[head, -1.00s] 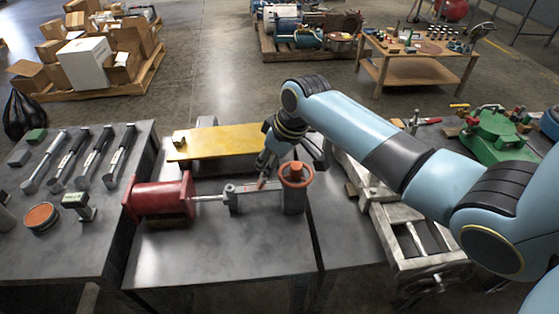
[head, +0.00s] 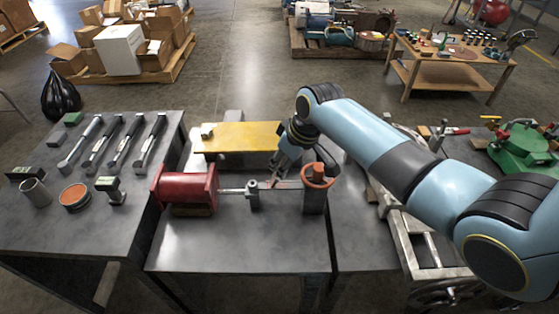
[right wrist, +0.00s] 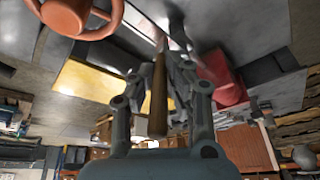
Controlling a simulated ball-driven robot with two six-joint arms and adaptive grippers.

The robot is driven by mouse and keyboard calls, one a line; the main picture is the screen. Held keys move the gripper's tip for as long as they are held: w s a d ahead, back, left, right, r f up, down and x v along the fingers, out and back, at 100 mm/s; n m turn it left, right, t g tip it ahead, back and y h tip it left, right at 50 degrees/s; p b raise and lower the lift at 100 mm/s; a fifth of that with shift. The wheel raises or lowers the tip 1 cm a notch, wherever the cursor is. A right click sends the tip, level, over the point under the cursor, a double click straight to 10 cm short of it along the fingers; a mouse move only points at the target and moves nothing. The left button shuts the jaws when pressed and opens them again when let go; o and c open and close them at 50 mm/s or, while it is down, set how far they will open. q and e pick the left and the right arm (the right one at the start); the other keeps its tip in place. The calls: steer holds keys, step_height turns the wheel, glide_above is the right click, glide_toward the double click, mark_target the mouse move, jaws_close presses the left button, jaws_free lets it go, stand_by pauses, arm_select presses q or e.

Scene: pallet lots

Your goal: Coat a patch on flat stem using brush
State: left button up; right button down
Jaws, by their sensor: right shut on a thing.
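My right gripper (head: 285,168) is shut on a brush (right wrist: 158,95), whose brown wooden handle shows between the fingers in the right wrist view. The brush's head is hard to make out. The gripper is just above a silver stem (head: 235,191) that runs from a red cylinder (head: 185,187) through a small grey bracket (head: 252,196) toward a post with an orange handwheel (head: 318,174). The gripper is left of the handwheel. I cannot tell whether the bristles touch the stem. My left gripper is not in view.
A yellow block (head: 240,136) lies behind the stem on the grey table (head: 240,245). The left bench (head: 60,220) holds several hand tools, an orange-topped tin (head: 75,196) and a grey cup (head: 36,193). A green machine (head: 522,150) stands right. The table's front is clear.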

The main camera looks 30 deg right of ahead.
steer(key=s+d, duration=0.1)
steer(key=s+d+p, duration=0.1)
steer(key=d, duration=0.1)
steer(key=s+d+p, duration=0.1)
steer(key=shift+d, duration=0.3)
steer(key=shift+w+r+p, duration=0.1)
steer(key=shift+p, duration=0.25)
step_height(320, 180, up, 6)
steer(key=p, duration=0.6)
step_height(320, 180, up, 3)
steer(key=p, duration=0.3)
steer(key=shift+p, duration=0.4)
stand_by(0.4)
